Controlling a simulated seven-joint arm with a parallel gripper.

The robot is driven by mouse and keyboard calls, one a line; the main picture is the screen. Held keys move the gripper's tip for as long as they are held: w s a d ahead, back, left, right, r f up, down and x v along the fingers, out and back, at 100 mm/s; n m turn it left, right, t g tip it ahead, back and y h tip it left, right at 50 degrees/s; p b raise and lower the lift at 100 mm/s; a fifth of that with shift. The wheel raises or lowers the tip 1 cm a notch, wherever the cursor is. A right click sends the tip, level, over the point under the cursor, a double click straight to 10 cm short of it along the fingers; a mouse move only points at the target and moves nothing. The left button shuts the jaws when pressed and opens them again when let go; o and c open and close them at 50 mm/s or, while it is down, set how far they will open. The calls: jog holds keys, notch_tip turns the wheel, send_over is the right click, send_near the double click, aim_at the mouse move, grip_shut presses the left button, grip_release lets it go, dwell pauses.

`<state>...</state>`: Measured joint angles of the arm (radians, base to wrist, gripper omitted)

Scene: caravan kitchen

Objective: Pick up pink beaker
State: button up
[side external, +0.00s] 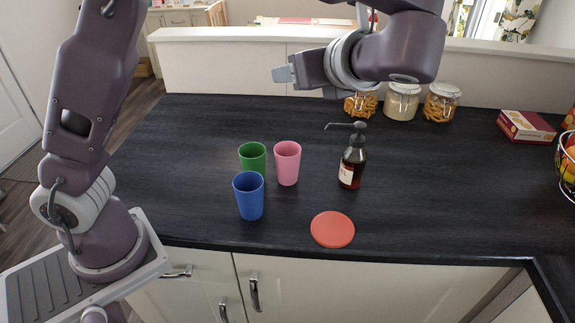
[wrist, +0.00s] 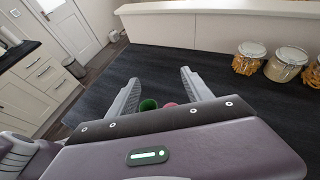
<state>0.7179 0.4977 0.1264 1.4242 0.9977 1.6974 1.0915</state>
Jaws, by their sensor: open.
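A pink beaker (side external: 287,163) stands upright on the dark worktop in the side external view. A green beaker (side external: 252,158) is close on its left and a blue beaker (side external: 248,196) stands in front and to the left. My gripper (side external: 283,74) is high above the worktop, behind and above the beakers, empty. In the wrist view my gripper (wrist: 158,88) has its two fingers spread wide. Beyond the gripper's edge, small parts of the green beaker (wrist: 148,104) and the pink beaker (wrist: 170,105) show; the rest of them is hidden by my gripper.
A brown pump bottle (side external: 352,166) stands right of the pink beaker. A red disc (side external: 332,229) lies near the front edge. Several glass jars (side external: 402,102) line the back, by a low white wall (side external: 225,62). A box (side external: 525,127) and wire fruit basket (side external: 568,165) are at right.

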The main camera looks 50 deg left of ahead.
aim_at(292, 174)
jog(key=f, duration=2.4)
jog(key=shift+w+d+f, duration=0.2)
jog(key=shift+d+f, duration=0.1)
jog(key=shift+f, duration=0.1)
jog(key=x, duration=0.7)
jog(key=shift+a+r, duration=0.25)
jog(key=shift+a, duration=0.05)
jog(key=c, duration=1.1)
